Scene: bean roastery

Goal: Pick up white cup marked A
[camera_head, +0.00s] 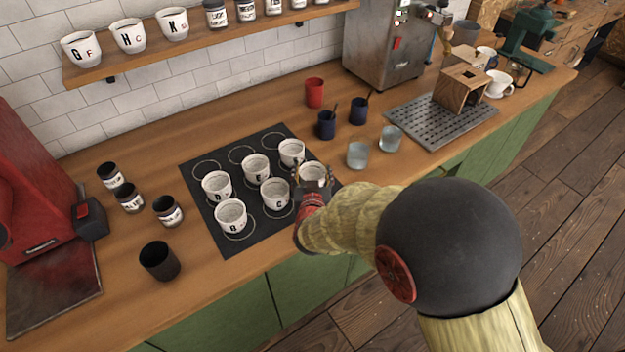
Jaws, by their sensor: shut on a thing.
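A dark mat (212,228) with ring marks lies on the wooden counter and holds several white cups. My gripper (313,183) reaches in from the right and is shut on the white cup (314,172) at the mat's front right corner. The gripper covers most of this cup's front, so I cannot read its letter. To its left is a cup that looks marked C (274,193), then another cup (231,214) at the front left. Behind stand cups that look marked D (217,185) and E (256,167), and a further cup (291,151) close behind the held one.
A shelf (205,43) with more lettered cups is on the wall. Dark jars (130,199) and a black cup (159,261) stand left. Blue cups (326,124), a red cup (315,92) and glasses (358,155) stand right of the mat. The mat's back rings are empty.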

